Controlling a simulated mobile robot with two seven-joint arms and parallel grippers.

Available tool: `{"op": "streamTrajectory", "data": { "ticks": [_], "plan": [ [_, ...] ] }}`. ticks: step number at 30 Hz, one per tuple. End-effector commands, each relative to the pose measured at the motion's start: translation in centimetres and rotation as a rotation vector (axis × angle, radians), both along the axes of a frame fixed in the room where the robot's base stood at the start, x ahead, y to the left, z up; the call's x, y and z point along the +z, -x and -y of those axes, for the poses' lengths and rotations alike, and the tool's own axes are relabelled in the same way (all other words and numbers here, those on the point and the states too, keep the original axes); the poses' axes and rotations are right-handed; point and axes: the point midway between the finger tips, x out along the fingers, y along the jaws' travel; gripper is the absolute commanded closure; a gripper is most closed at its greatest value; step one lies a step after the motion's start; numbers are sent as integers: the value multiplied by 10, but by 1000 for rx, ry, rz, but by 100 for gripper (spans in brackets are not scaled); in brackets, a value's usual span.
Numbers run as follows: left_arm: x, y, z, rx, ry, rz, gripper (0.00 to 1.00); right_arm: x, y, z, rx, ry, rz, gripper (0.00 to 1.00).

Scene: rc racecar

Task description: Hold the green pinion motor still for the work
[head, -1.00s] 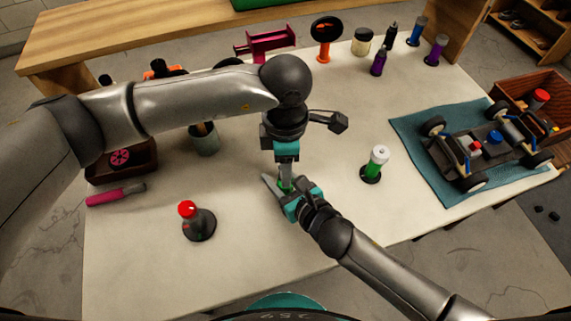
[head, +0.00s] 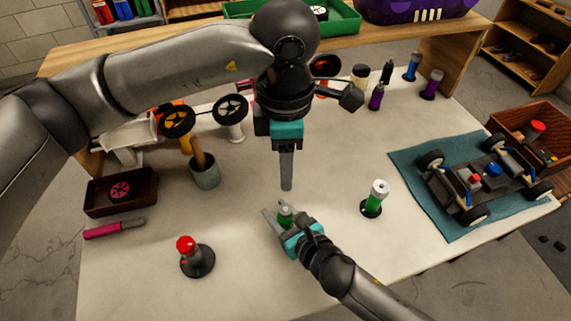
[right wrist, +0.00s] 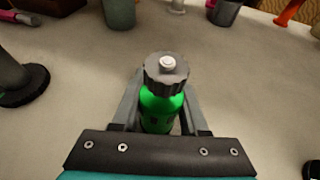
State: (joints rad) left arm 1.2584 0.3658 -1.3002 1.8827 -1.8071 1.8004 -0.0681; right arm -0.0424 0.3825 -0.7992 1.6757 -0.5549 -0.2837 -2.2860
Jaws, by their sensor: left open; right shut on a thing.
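The green pinion motor (right wrist: 162,100) is a green cylinder with a grey toothed gear and a pale shaft tip on top. In the right wrist view it stands between both fingers of my right gripper (right wrist: 160,112). The motor also shows in the head view (head: 285,212), upright near the middle of the table, partly hidden by the fingers. My right gripper (head: 279,216) is shut on it. My left gripper (head: 287,172) is open and empty, above and apart from the motor, fingers pointing down. Whether the motor touches the table is not clear.
A green-and-white cylinder (head: 374,198) stands right of the motor. A red-topped object (head: 195,258) stands at front left. A car chassis (head: 485,178) lies on a teal mat (head: 410,158). A grey cup (head: 204,173) and dark tray (head: 98,203) are left.

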Motion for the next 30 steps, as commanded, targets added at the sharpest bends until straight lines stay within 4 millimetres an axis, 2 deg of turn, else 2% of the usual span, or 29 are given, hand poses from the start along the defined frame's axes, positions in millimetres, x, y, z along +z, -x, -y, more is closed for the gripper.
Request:
{"op": "streamTrajectory", "data": {
  "ticks": [3,4,12,13,23,30],
  "plan": [
    [0,0,0,0,0,0,54,-1,0,0,-1,2,-2,100],
    [0,0,0,0,0,0,54,-1,0,1,-1,2,-2,55],
    [-1,0,0,0,0,0,54,0,0,0,0,1,-1,24],
    [-1,0,0,0,0,0,54,0,0,0,0,1,-1,22],
    [-1,0,0,0,0,0,54,1,2,2,0,1,1,22],
    [-1,0,0,0,0,0,54,11,24,16,1,2,-1,22]
  ]
}}
